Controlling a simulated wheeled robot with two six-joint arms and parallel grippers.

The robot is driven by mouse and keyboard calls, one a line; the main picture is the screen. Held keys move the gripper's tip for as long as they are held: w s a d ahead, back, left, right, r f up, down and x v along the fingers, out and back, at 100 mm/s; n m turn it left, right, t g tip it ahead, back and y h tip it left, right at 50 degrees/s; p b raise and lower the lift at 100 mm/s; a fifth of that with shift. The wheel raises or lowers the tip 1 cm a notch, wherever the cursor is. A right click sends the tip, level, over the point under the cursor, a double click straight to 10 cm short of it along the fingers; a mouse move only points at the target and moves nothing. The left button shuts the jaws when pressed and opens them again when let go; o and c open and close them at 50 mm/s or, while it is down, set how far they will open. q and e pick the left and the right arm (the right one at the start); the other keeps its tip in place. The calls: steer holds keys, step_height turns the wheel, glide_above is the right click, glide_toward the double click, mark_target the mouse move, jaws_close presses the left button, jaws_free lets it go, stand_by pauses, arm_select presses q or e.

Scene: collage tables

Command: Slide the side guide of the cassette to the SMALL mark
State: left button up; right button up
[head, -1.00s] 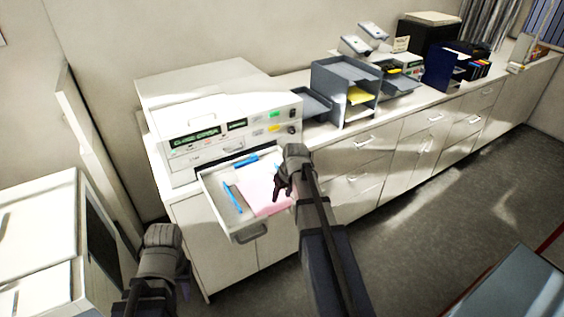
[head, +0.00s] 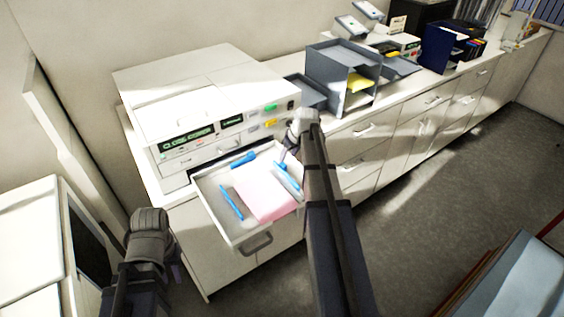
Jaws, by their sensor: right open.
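The cassette (head: 208,212) is a white tray pulled out of the front of the white copier (head: 190,97). Pink paper (head: 262,195) lies in it. One blue side guide (head: 231,204) stands left of the paper and another blue side guide (head: 287,178) stands to its right; a short blue piece (head: 243,160) is at the back. Size marks are too small to read. My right gripper (head: 286,158) is open over the cassette's right back edge, close to the right guide's far end; contact cannot be told. My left gripper (head: 174,272) hangs low, left of the cassette; its fingers are mostly hidden.
Grey stacked trays (head: 343,77) stand on the counter right of the copier. A white machine (head: 35,240) is at the lower left, near my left arm. A handle (head: 257,243) is on the cassette's front.

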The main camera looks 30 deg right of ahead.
mark_target(284, 164)
steer(key=b+x, duration=0.7)
steer(key=x, duration=0.1)
steer(key=shift+r, duration=0.1)
jaws_close()
steer(key=shift+d, duration=0.1)
stand_by(0.4)
steer(key=shift+d, duration=0.1)
stand_by(0.9)
